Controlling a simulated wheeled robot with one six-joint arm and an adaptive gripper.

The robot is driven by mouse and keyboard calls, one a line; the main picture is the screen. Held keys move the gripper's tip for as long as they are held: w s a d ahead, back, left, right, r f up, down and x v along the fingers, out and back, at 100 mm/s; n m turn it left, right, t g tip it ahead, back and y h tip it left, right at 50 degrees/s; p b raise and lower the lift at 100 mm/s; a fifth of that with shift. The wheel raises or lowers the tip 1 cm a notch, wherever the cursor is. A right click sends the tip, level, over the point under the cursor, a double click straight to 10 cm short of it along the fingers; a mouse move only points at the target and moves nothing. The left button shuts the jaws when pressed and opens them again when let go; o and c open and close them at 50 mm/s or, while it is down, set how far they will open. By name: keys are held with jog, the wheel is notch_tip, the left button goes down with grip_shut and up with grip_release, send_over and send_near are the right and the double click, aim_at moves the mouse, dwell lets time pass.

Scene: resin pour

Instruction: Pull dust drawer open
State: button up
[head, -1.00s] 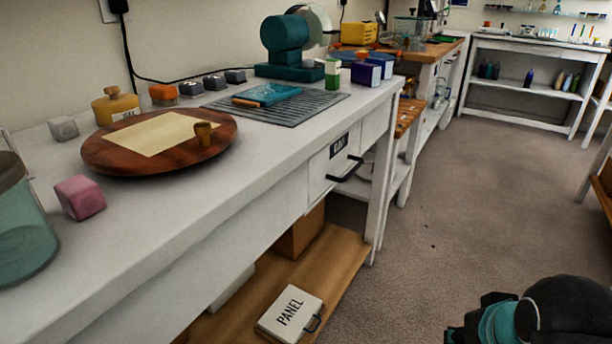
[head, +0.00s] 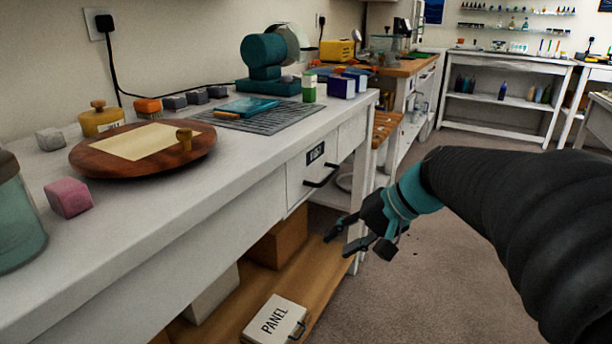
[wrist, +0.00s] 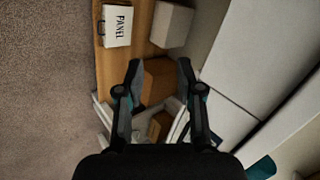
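The dust drawer (head: 303,176) is a white front under the bench top, with a dark label (head: 315,153) and a black bar handle (head: 322,177). It looks shut, flush with the bench front. My gripper (head: 342,240) is in front of and below the handle, apart from it, with its fingers spread and nothing between them. In the wrist view my open gripper (wrist: 158,72) points past the bench's lower shelf. The handle cannot be made out in the wrist view.
A white bench (head: 216,234) carries a round wooden board (head: 85,158), a pink block (head: 68,197) and a teal machine (head: 265,58). A box labelled PANEL (head: 275,320) lies on the lower wooden shelf (head: 240,297). The floor (head: 400,290) to the right is open.

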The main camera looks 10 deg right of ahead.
jog(key=w+d+r+m+t+y, duration=0.25)
jog(key=w+d, duration=0.35)
jog(key=w, duration=0.4)
jog(key=t+y, duration=0.3)
send_near(331, 177)
jog(key=shift+m, duration=0.35)
jog(key=x, duration=1)
jog(key=shift+w+a+f, duration=0.1)
jog(key=shift+w+a, duration=0.05)
jog(key=shift+w, duration=0.1)
grip_shut()
